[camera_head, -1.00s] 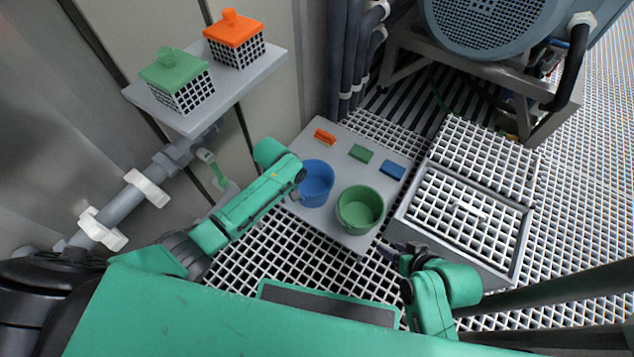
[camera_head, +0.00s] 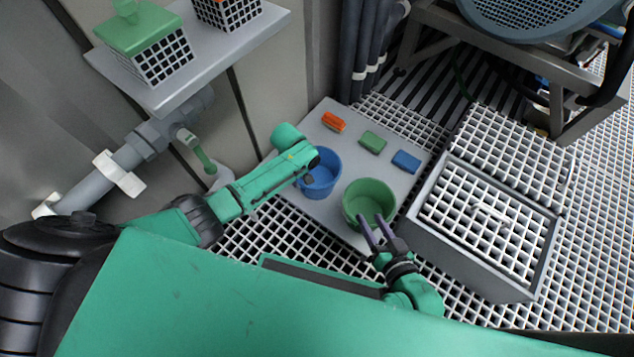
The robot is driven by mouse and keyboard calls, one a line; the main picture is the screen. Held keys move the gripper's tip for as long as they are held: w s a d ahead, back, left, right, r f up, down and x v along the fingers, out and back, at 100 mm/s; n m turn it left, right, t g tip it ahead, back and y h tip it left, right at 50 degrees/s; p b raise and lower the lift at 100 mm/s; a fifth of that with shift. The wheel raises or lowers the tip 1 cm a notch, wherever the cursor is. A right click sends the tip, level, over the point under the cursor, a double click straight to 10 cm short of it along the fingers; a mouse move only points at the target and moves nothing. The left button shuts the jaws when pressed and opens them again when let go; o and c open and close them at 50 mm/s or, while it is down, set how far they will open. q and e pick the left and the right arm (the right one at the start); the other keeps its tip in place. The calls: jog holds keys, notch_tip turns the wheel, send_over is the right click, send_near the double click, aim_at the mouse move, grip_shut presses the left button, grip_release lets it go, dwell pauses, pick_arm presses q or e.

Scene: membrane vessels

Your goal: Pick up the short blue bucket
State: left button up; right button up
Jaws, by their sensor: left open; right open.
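The short blue bucket (camera_head: 323,182) stands upright on a grey board (camera_head: 340,240), left of the green bucket (camera_head: 355,202). My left arm comes in from the left.
An orange block (camera_head: 333,122), a green block (camera_head: 372,142) and a blue block (camera_head: 405,162) lie behind the buckets. A grey box with a grid top (camera_head: 485,215) stands at the right. A shelf (camera_head: 215,60) with latticed containers hangs upper left, above a pipe with a green-handled valve (camera_head: 200,155).

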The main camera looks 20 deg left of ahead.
aim_at(302, 189)
pick_arm(q)
notch_tip(302, 189, down, 5)
jog(key=b, duration=0.3)
jog(key=shift+w, duration=0.15)
jog(key=shift+r, duration=0.1)
pick_arm(e)
jog(key=shift+m+t, duration=0.3)
jog(key=shift+t, duration=0.1)
notch_tip(302, 189, down, 4)
jog(key=shift+f, duration=0.2)
pick_arm(q)
grip_shut()
